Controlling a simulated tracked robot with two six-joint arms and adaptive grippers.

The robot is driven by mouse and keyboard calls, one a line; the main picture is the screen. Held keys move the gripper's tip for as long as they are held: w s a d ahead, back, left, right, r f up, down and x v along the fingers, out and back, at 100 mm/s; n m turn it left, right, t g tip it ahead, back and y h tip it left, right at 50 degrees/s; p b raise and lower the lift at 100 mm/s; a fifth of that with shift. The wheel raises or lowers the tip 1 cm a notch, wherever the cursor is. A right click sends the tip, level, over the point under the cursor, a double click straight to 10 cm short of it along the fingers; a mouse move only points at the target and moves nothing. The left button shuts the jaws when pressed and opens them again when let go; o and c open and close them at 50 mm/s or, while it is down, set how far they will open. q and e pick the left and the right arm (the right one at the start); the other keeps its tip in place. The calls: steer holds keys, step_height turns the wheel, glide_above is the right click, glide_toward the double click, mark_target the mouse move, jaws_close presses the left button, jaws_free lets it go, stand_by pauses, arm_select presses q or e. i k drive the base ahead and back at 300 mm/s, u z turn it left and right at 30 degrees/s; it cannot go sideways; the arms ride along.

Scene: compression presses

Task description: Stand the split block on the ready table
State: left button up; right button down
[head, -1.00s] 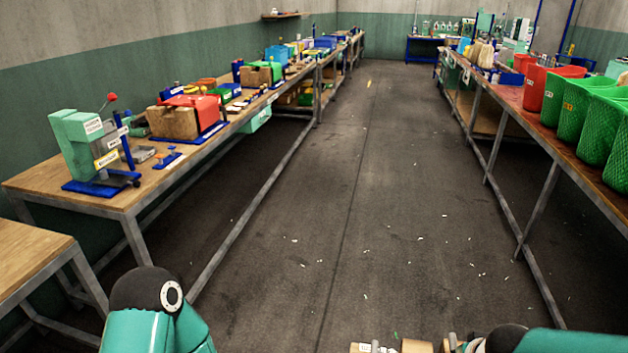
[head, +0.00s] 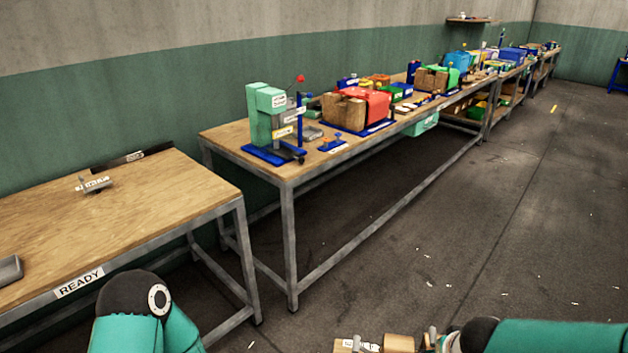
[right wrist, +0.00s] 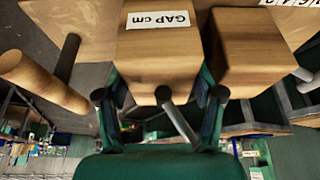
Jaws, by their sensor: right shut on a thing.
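The ready table (head: 150,215) stands at the left in the head view, with a wooden top and a READY sign (head: 78,282) on its front edge. My right gripper (right wrist: 163,97) is shut on the split block (right wrist: 160,50), a wooden block in two parts with a "GAP cm" label, seen close up in the right wrist view. The block also shows at the bottom edge of the head view (head: 398,343), partly cut off, held away from the table over the floor side. Of my left arm only a rounded joint shows; its gripper is out of view.
On the ready table lie a small labelled piece (head: 93,184), a dark strip (head: 130,160) and a grey object (head: 10,270); much of its top is bare. A longer bench (head: 235,140) with a green press (head: 266,115) stands beyond. Open floor (head: 420,250) lies right.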

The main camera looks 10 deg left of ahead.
mark_target(44, 226)
steer(key=z, duration=0.9)
steer(key=i, duration=0.1)
steer(key=u, duration=2)
